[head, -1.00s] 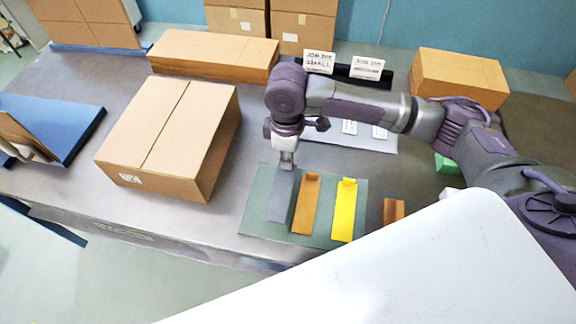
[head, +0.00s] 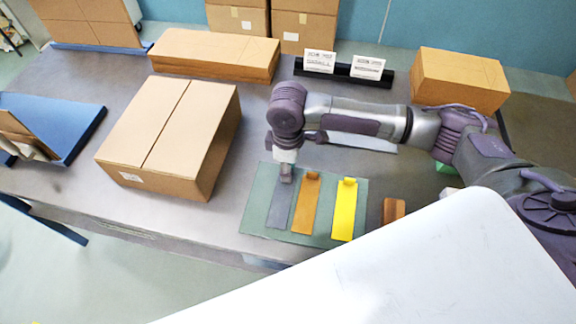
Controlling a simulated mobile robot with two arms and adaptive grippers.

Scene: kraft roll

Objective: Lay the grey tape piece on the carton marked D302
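The grey tape piece (head: 279,207) lies at the left of the green mat (head: 325,238), beside a brown strip (head: 305,208) and a yellow strip (head: 345,212). My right gripper (head: 286,170) points down at the far end of the grey piece, touching or just above its raised tab. The view does not show whether its fingers are open or shut. A closed brown carton (head: 170,125) stands left of the mat. It has a small white label (head: 131,177) on its front, too small to read. My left gripper is not in view.
Flat cartons (head: 215,55) lie behind the carton. Another box (head: 460,78) stands at the back right. A black holder (head: 343,74) carries two white cards. A blue tray (head: 85,130) is at the left. A small brown block (head: 393,209) sits right of the mat.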

